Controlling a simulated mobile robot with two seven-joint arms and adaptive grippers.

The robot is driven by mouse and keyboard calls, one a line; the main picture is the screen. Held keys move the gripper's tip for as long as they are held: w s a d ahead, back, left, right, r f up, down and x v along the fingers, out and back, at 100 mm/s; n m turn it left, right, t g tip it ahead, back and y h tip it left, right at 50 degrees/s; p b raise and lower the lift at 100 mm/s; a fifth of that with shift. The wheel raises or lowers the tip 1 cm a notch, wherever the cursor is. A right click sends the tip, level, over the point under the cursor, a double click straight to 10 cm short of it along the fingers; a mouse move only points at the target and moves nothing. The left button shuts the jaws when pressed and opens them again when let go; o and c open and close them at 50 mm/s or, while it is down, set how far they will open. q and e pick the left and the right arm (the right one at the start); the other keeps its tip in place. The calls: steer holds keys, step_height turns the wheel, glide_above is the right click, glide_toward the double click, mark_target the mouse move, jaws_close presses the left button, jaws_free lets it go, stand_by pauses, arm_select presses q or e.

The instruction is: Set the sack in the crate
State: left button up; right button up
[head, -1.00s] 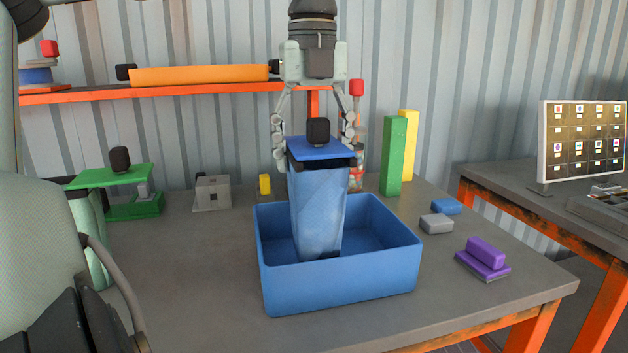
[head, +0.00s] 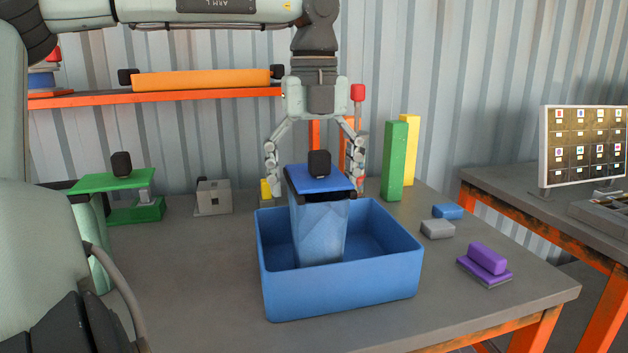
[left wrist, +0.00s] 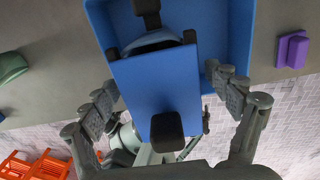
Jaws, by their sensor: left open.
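The sack (head: 319,228) is blue and partly see-through, with a flat blue top and a black knob. It stands upright inside the blue crate (head: 340,290), toward its left side, its top above the rim. The crate's front wall hides part of the interior. My left gripper (head: 315,186) is open, with a finger on either side of the sack's top. In the left wrist view the open gripper (left wrist: 165,90) straddles the blue top (left wrist: 155,95), with gaps visible beside it. My right gripper is not in view.
Green and yellow upright blocks (head: 395,160) stand behind the crate to the right. Small blue, grey and purple (head: 485,262) pieces lie right of it. A green-topped stand (head: 125,182) and a grey block (head: 213,197) are at left. An orange shelf (head: 200,96) runs along the back.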

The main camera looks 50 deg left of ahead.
arm_select(q)
steer(key=shift+r, duration=0.2)
step_height(320, 180, up, 3)
steer(key=shift+f, duration=0.2)
step_height(320, 180, up, 8)
steer(key=shift+r, duration=0.6)
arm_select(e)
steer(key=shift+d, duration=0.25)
